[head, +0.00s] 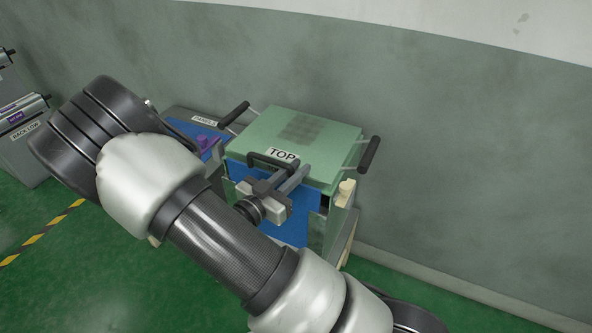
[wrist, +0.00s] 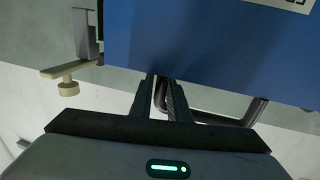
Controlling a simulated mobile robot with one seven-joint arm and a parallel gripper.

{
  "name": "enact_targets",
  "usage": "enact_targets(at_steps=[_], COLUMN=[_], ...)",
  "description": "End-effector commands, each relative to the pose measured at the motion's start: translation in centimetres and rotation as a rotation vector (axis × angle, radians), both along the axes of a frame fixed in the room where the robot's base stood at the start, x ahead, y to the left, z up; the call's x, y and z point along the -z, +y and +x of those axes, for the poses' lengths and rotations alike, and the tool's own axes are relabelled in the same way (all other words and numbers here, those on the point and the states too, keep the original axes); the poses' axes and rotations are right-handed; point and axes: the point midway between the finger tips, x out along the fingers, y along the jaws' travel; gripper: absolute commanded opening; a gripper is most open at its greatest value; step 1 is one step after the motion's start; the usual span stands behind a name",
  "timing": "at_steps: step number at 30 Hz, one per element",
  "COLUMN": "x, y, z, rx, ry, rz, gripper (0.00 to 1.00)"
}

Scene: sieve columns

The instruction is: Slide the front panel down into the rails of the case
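The case (head: 310,150) is pale green, with a "TOP" label on its lid and a black handle on each side. The blue front panel (head: 293,232) stands upright at the case's front; it also fills the upper part of the wrist view (wrist: 210,40). A black handle (head: 273,158) rises from the panel's upper edge; it shows in the wrist view (wrist: 250,112). My gripper (wrist: 160,95) appears shut on one end of this handle. My arm hides the panel's lower left. I cannot tell how far the panel's edges sit in the rails (head: 317,232).
A beige knob (head: 347,186) stands out at the case's right front; it also shows in the wrist view (wrist: 68,87). A labelled panel stand (head: 205,119) with purple parts is close on the left. A wall is right behind the case. Green floor is open in front.

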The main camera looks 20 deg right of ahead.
Motion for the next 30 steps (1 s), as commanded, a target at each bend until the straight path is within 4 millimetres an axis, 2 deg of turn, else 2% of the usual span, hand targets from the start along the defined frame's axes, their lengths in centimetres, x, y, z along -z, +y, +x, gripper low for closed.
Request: enact_targets(at_steps=[30], x=[-0.13], y=[0.32], z=[-0.38], rx=[0.001], ry=[-0.002], rz=[-0.002], gripper=[0.15])
